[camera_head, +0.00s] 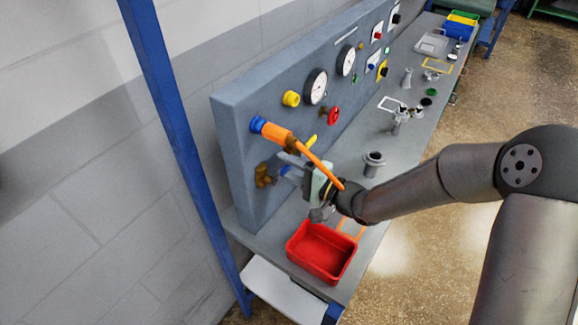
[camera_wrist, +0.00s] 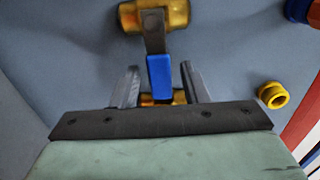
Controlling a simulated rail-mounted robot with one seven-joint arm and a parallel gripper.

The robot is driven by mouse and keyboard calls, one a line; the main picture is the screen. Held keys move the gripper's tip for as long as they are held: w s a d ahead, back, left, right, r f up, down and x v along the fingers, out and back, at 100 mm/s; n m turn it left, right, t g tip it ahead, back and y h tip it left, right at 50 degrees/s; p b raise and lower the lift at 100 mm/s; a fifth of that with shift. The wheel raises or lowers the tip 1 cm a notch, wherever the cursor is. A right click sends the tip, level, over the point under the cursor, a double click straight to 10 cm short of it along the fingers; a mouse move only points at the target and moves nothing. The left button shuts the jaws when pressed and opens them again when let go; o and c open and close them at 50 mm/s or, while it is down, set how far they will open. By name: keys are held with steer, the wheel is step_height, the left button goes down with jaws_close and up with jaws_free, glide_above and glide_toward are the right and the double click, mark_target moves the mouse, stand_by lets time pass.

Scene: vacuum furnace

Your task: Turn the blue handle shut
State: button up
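The blue handle (camera_wrist: 159,76) is a blue grip on a flat grey lever that runs from a brass valve (camera_wrist: 158,15) on the grey panel. In the wrist view the lever points down from the valve, towards my gripper. My gripper (camera_wrist: 160,82) is open, with one finger on each side of the blue grip and a gap visible on both sides. In the head view my gripper (camera_head: 290,163) is close to the panel, beside the brass valve (camera_head: 263,176). There the blue handle (camera_head: 284,171) is partly hidden by my gripper.
An orange hose (camera_head: 322,168) from the panel passes close over my gripper. A red bin (camera_head: 322,250) stands below on the bench. Above are a yellow knob (camera_head: 291,98), a red knob (camera_head: 333,116) and gauges (camera_head: 316,87). A yellow fitting (camera_wrist: 273,95) lies right of my fingers.

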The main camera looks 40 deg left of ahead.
steer(key=shift+d, duration=0.1)
stand_by(0.3)
steer(key=w+d+b, duration=0.1)
steer(key=d+b, duration=0.2)
steer(key=d, duration=1.4)
steer(key=shift+w, duration=0.35)
steer(key=shift+d, duration=0.1)
